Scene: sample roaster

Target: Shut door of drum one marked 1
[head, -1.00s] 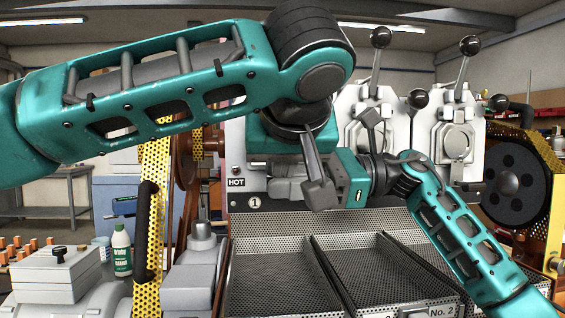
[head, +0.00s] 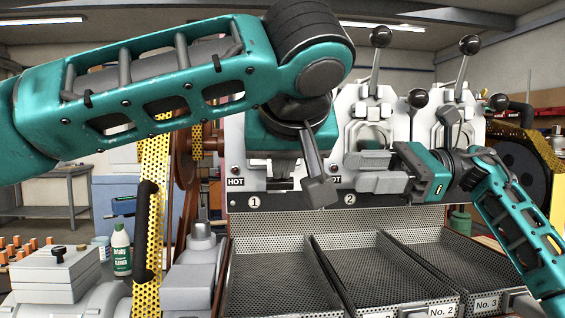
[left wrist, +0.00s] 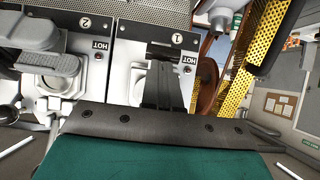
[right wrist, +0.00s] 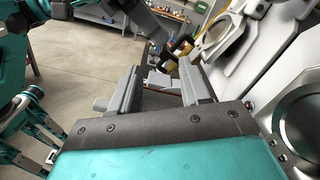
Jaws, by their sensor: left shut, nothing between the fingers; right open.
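Drum one is marked by the label 1 (head: 254,203) on the lower front panel. Its front and door are mostly hidden behind my left arm in the head view. In the left wrist view, upside down, the drum one panel (left wrist: 128,60) shows a pale round fitting partly behind my fingers; I cannot tell how far its door is open. My left gripper (head: 281,178) is shut and empty, pointing down in front of drum one; it also shows in the left wrist view (left wrist: 165,55). My right gripper (head: 368,170) is open and empty, in front of drum two.
Drum two (head: 375,110) and another drum (head: 455,115) stand to the right, with black-knobbed levers. Perforated cooling trays (head: 275,275) lie below. A yellow perforated guard (head: 150,220) and a green-white bottle (head: 121,250) are at the left. HOT labels (head: 236,182) mark the panel.

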